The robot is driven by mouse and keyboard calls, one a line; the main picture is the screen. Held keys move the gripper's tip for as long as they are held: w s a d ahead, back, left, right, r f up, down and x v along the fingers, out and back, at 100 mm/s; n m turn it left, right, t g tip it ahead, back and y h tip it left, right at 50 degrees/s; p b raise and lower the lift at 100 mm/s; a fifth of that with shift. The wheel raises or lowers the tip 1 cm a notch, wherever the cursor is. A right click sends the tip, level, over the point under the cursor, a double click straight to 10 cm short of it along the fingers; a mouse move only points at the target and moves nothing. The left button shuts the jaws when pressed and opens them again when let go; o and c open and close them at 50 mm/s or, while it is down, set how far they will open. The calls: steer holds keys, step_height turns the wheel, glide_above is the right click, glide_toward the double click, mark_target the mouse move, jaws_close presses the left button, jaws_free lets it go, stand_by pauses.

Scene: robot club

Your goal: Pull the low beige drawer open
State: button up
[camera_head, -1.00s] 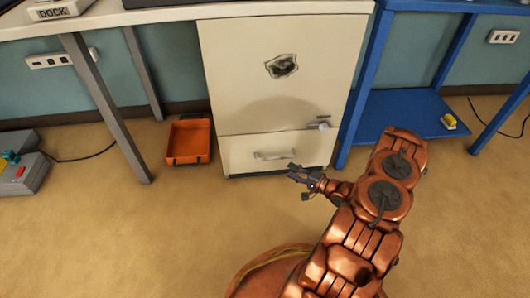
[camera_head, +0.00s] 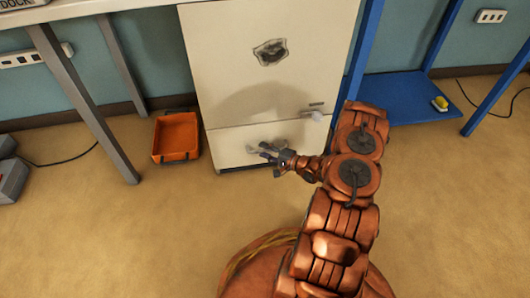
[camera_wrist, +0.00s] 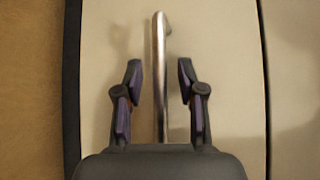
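The low beige drawer (camera_head: 225,148) is the bottom part of the beige cabinet and looks shut, its front flush with the door above. Its metal bar handle (camera_head: 253,149) is partly hidden by my gripper (camera_head: 266,151) in the head view. In the wrist view the drawer front (camera_wrist: 225,85) fills the middle, and the handle (camera_wrist: 159,70) runs upright between the two fingers of my gripper (camera_wrist: 160,85). The fingers are open, one on each side of the handle, with a gap on both sides.
An orange bin (camera_head: 176,137) stands on the floor left of the cabinet. A blue shelf (camera_head: 400,98) with a small yellow item is at right. The floor in front is clear.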

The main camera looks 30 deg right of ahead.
steer(key=shift+w, duration=0.2)
jaws_close()
stand_by(0.3)
stand_by(0.3)
